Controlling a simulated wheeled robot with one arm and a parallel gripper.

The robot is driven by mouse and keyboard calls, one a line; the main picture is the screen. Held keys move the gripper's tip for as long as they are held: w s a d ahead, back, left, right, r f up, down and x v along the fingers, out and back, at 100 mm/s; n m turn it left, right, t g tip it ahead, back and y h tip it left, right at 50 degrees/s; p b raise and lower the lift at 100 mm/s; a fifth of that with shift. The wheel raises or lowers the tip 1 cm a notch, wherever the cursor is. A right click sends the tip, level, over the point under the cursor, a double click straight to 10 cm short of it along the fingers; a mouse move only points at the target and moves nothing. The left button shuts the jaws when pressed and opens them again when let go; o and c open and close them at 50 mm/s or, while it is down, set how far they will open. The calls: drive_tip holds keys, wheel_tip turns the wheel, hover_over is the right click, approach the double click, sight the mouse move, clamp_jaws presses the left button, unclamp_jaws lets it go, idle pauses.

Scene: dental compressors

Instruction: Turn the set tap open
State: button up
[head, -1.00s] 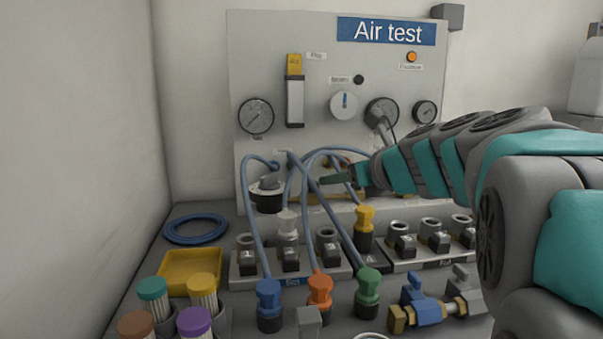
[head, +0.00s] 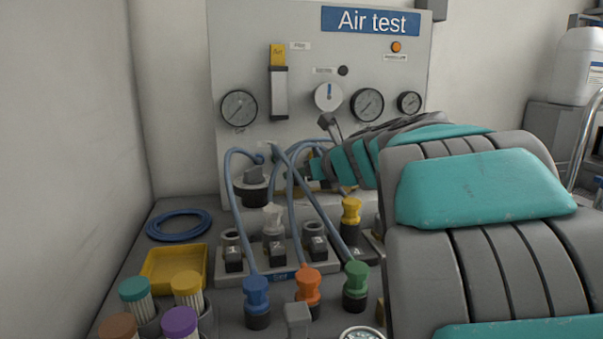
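My gripper (head: 318,171) is at the end of my arm, low in front of the panel and behind or among the blue hoses. Only a small teal part of it shows, and I cannot tell whether its fingers are open or shut. To its left, a grey knob-like tap (head: 254,178) sits on a dark round base at the bottom of the panel, partly crossed by a hose. A label on the front block (head: 280,275) appears to read "Set". I cannot tell for certain which fitting is the set tap. No contact between gripper and tap is visible.
Blue, orange and green hose plugs (head: 307,290) stand in front. A yellow plug (head: 351,213) stands behind them. A yellow tray (head: 174,267), a blue hose coil (head: 179,225) and capped filters (head: 187,288) are left. Gauges (head: 239,107) line the panel. My arm hides the right side.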

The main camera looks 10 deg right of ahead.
drive_tip(key=shift+c, duration=0.2)
clamp_jaws()
drive_tip(key=shift+n+y, duration=0.3)
drive_tip(key=shift+y, duration=0.1)
drive_tip(key=n+g+y, duration=0.3)
drive_tip(key=n+y, duration=0.1)
drive_tip(key=shift+w+d, duration=0.35)
drive_tip(key=shift+d, duration=0.05)
drive_tip(key=n+g+y, duration=0.2)
drive_tip(key=n+g, duration=0.1)
drive_tip(key=shift+w+d+f, duration=0.1)
drive_tip(key=shift+w, duration=0.05)
drive_tip(key=shift+n+g+y, duration=0.4)
drive_tip(key=shift+n+g, duration=0.1)
drive_tip(key=shift+n, duration=0.2)
